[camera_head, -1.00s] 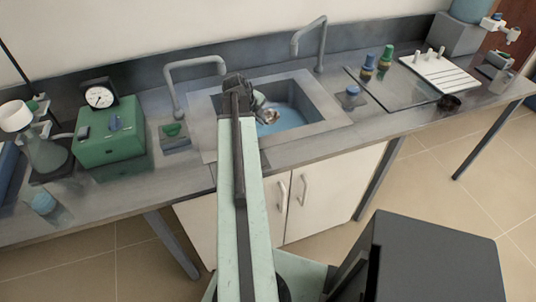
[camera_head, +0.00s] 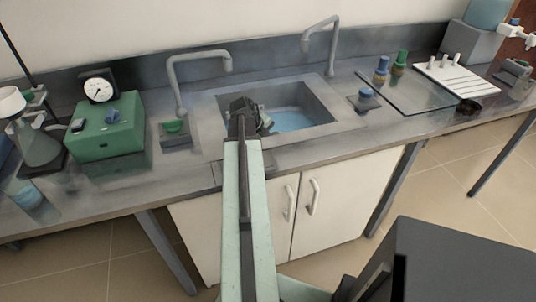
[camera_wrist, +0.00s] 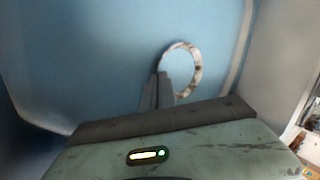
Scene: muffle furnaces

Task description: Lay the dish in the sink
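The dish (camera_wrist: 196,72) shows in the wrist view as a small round ring, white with brown marks, with blue inside it. My gripper (camera_wrist: 160,90) overlaps the ring's lower left edge; its narrow grey fingers are close together and appear shut on the rim. In the head view my gripper (camera_head: 243,110) is over the left part of the sink (camera_head: 345,108), with a small pale bit of the dish (camera_head: 266,122) at its right. The sink's blue basin floor fills most of the wrist view. The gap between dish and basin floor cannot be told.

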